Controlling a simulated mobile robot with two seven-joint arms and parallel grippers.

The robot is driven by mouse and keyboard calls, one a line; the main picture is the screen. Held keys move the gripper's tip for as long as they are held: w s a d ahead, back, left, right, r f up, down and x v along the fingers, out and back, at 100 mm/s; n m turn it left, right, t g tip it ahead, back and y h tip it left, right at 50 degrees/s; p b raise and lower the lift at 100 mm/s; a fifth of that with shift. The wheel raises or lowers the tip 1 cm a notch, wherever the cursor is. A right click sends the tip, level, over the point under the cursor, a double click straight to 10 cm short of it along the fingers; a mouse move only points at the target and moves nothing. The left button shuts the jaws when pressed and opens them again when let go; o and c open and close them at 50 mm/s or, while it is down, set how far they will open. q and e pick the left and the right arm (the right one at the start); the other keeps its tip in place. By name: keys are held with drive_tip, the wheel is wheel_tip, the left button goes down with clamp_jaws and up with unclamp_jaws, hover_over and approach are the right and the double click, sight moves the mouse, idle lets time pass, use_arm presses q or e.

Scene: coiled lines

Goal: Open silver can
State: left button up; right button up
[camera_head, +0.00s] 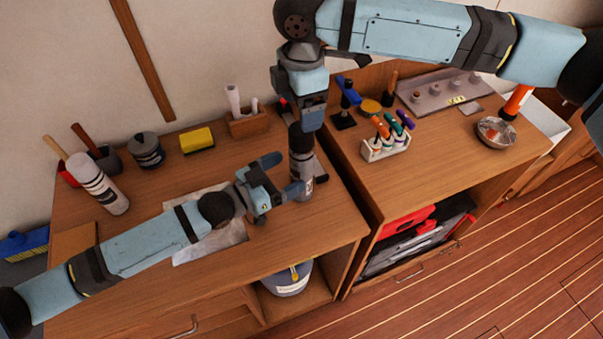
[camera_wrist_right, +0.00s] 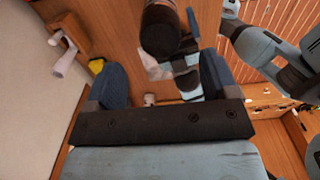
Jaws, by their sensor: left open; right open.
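The silver can (camera_head: 302,166) with a dark cap stands upright on the left wooden cabinet top, near its right edge. My left gripper (camera_head: 281,174) is open at the can's left side, low on its body; one finger passes partly in front of the can. I cannot tell if the fingers touch it. My right gripper (camera_head: 306,121) points down just above the cap, and its fingertips are hard to see there. In the right wrist view, my right gripper's blue fingers (camera_wrist_right: 160,80) are spread apart, and the dark cap (camera_wrist_right: 160,30) shows beyond them.
A white spray can (camera_head: 100,184), a dark jar (camera_head: 146,151) and a yellow sponge (camera_head: 197,140) stand at left. A wooden holder (camera_head: 248,124) is behind the can. A white marker rack (camera_head: 386,147) and a metal bowl (camera_head: 496,132) are on the right cabinet.

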sight(291, 170)
use_arm(q)
drive_tip(key=shift+x, duration=2.25)
